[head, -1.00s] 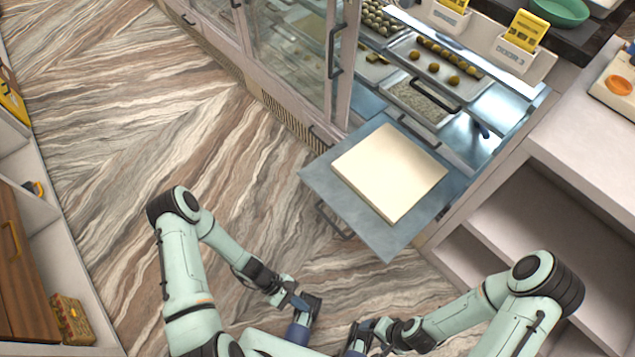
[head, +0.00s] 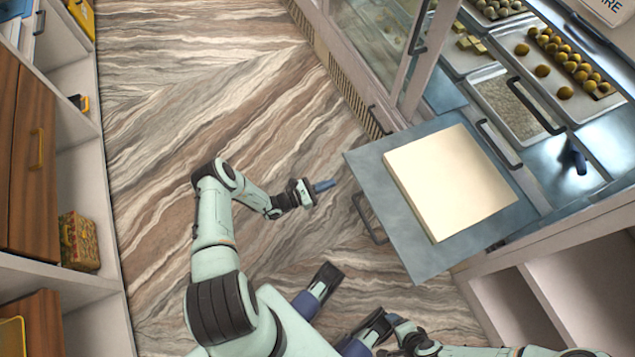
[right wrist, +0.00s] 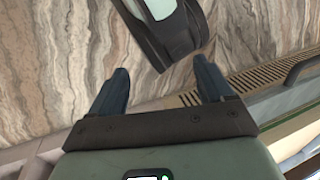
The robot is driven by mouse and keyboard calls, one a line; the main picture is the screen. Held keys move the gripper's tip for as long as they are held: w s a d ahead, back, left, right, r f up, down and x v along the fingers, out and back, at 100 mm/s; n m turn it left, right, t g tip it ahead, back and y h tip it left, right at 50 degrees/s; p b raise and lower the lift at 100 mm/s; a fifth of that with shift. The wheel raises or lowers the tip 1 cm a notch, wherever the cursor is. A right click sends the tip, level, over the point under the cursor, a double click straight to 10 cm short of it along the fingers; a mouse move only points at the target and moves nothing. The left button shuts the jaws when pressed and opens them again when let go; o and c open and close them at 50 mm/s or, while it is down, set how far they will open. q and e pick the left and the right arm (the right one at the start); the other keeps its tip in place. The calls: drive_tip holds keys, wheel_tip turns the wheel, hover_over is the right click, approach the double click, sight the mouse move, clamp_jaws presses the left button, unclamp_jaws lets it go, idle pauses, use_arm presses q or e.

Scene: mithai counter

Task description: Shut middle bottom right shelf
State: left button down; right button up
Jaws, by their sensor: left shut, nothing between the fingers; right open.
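A blue-grey metal shelf (head: 428,262) is pulled out from the counter in the head view, with a thick cream slab (head: 450,180) lying on it. A dark handle (head: 367,218) shows at its outer left edge. My left gripper (head: 324,186) is shut and empty over the floor, left of the handle and apart from it, with its fingers pointing right. My right arm is low at the bottom of the head view, and its gripper is hard to make out there. In the right wrist view my right gripper (right wrist: 162,78) is open, with nothing between its fingers.
Glass counter doors and sweet trays (head: 510,105) are behind the shelf. Open white compartments (head: 510,305) are at lower right. A wooden-doored cabinet (head: 35,160) and a patterned box (head: 79,241) stand along the left. The marbled floor (head: 215,90) between is clear.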

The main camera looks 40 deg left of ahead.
sight(354, 174)
use_arm(q)
drive_tip(key=b+x, duration=0.1)
drive_tip(key=x, duration=0.6)
use_arm(e)
drive_tip(key=shift+w+d+f+t, duration=0.15)
drive_tip(key=shift+w+d+f, duration=0.15)
drive_tip(key=shift+w, duration=0.2)
drive_tip(key=shift+w+d+f+t, duration=0.15)
drive_tip(key=shift+w+f, duration=0.25)
drive_tip(key=shift+w, duration=0.1)
use_arm(q)
drive_tip(key=shift+w, duration=0.1)
use_arm(e)
drive_tip(key=shift+w, duration=0.1)
